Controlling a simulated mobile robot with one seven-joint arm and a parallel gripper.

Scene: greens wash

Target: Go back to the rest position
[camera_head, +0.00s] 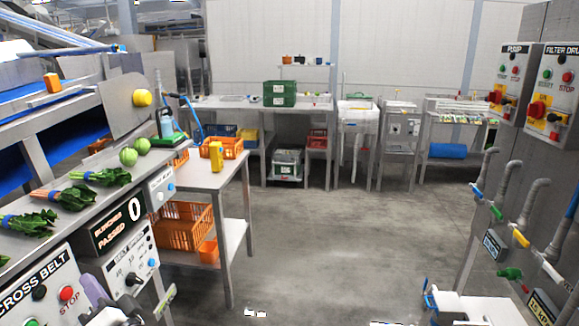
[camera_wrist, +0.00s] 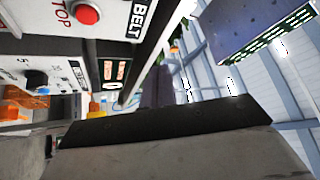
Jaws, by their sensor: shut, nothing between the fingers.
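My gripper (camera_wrist: 168,122) fills the lower part of the wrist view as a dark pad edge above a grey block. It is shut and holds nothing. The wrist camera is tilted, so the control panel (camera_wrist: 60,45) with its red stop button appears turned on its side at the upper left. In the head view, the same cross belt panel (camera_head: 45,295) stands at the lower left. A grey-purple shape in front of it is cut off by the bottom edge, and I cannot tell which part it is.
Bunched greens (camera_head: 68,197) and two round green vegetables (camera_head: 128,157) lie on the left belt ledge. A side table (camera_head: 205,180) holds a yellow bottle (camera_head: 216,156) and orange crate. Valves and pipes (camera_head: 520,237) line the right wall. The middle floor (camera_head: 330,235) is clear.

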